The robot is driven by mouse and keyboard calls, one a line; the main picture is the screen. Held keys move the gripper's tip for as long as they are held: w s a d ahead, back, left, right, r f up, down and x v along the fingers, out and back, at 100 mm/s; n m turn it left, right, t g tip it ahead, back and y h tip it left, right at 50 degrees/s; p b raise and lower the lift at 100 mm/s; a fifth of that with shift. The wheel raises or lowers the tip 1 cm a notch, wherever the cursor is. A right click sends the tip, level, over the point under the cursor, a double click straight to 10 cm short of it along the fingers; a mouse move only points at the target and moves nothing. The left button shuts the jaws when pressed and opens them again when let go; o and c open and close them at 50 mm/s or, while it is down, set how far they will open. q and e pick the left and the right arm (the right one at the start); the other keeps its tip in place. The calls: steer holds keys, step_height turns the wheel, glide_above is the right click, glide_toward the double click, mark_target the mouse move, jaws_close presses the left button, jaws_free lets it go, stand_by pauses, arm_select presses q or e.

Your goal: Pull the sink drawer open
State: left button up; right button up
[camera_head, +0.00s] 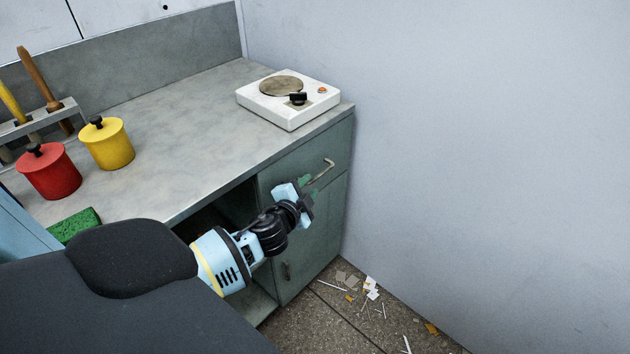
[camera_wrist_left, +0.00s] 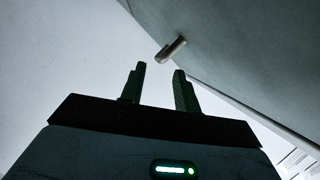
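The drawer (camera_head: 283,174) is the top front panel at the right end of the grey-green cabinet, and it looks flush with the cabinet. No sink shows. Its bent metal bar handle (camera_head: 326,167) stands out from the front; it also shows in the left wrist view (camera_wrist_left: 171,50), just beyond the fingertips. My left gripper (camera_head: 310,187) is in front of the drawer, close to the handle. In the left wrist view its two dark fingers (camera_wrist_left: 158,80) stand apart with nothing between them. The handle is not between them. My right gripper is not in view.
A white hotplate (camera_head: 287,101) sits on the countertop (camera_head: 190,125). A red pot (camera_head: 48,172), a yellow pot (camera_head: 108,145) and a green sponge (camera_head: 76,224) are at left. A lower door (camera_head: 318,240) is below the drawer. A wall (camera_head: 470,150) stands close right. Litter lies on the floor.

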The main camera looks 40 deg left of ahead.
mark_target(315, 180)
arm_select(q)
steer(key=shift+x, duration=2.35)
steer(key=shift+c, duration=0.2)
jaws_close()
